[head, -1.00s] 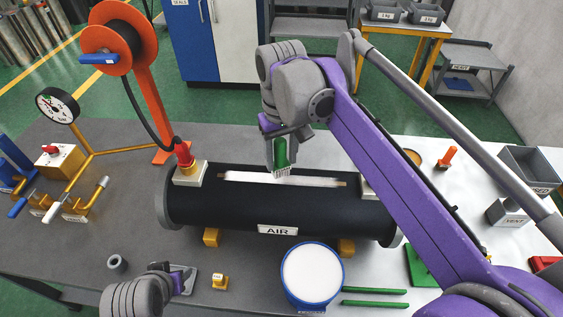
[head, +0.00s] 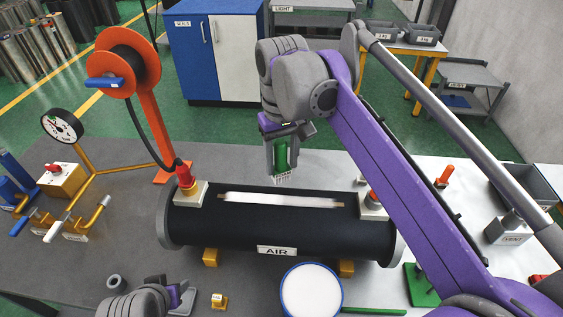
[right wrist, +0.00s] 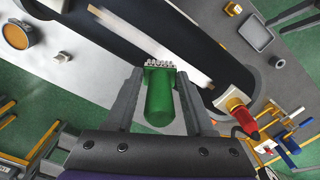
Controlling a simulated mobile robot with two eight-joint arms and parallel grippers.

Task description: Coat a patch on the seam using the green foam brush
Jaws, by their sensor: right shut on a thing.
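A black cylinder (head: 330,228) with grey end flanges and an AIR label lies across the table. Along its top runs the seam (head: 282,200), covered by a white strip with tan ends; it also shows in the right wrist view (right wrist: 150,42). My right gripper (head: 281,152) is shut on the green foam brush (head: 281,158), which also shows between the fingers in the right wrist view (right wrist: 159,98). The brush points down, its pale tip behind and apart from the strip. My left gripper (head: 183,298) is low at the left, partly cut off; its jaws are unclear.
A blue-rimmed tub (head: 311,290) of white stuff stands in front of the cylinder. Fittings with red tops rise at both cylinder ends, the left one (head: 187,183) joined by hose to an orange reel (head: 123,62). A gauge (head: 62,126) and valves stand left. Grey bins are at right.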

